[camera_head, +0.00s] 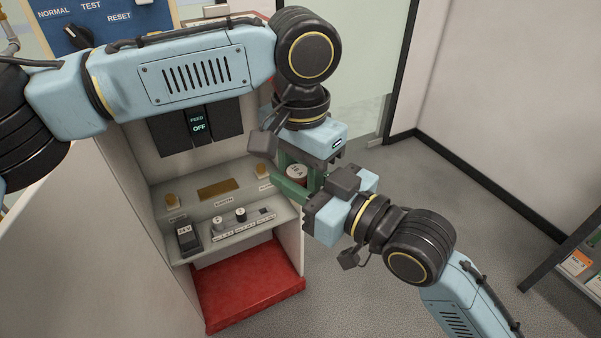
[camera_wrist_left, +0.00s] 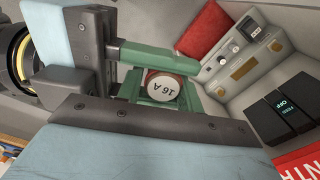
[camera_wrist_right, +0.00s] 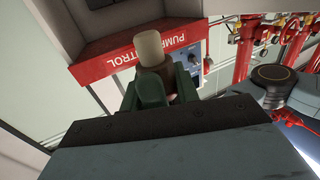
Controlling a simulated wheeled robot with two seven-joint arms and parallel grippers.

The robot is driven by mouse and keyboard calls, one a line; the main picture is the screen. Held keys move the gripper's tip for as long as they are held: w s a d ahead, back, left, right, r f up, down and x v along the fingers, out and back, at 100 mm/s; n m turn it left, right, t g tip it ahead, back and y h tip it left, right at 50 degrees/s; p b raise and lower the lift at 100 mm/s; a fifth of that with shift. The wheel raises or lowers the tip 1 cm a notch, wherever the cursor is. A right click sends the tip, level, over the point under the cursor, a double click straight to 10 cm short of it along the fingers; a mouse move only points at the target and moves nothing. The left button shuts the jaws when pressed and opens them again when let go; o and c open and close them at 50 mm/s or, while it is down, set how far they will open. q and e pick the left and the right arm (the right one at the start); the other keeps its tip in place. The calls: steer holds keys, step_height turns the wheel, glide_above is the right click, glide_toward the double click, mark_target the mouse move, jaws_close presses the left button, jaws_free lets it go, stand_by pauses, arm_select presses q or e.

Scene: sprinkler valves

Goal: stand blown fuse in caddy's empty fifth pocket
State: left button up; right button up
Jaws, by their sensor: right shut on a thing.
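The fuse (camera_head: 296,173) has a white end marked 16 A, also facing the left wrist view (camera_wrist_left: 163,88). In the right wrist view, its brown body and cream end (camera_wrist_right: 149,47) stick up between green fingers. My right gripper (camera_head: 298,190) is shut on the fuse, in the air right of the panel. My left gripper (camera_head: 300,168) is above, its green fingers spread on either side of the fuse. Overlapping fingers hide whether they touch it. A grey ledge (camera_head: 252,232) holds a black block, two upright fuses and a dark opening at its right. I cannot tell whether this is the caddy.
A grey panel shelf (camera_head: 195,205) with brass-coloured parts lies behind the ledge. A red base (camera_head: 245,285) is below. A FEED OFF display (camera_head: 198,125) is above. Grey floor (camera_head: 400,165) is open at right; a dark rack (camera_head: 575,245) stands at the far right edge.

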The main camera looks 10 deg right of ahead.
arm_select(q)
steer(key=c, duration=0.5)
steer(key=shift+c, duration=0.3)
arm_select(e)
steer(key=o, duration=1.1)
steer(key=shift+c, duration=0.2)
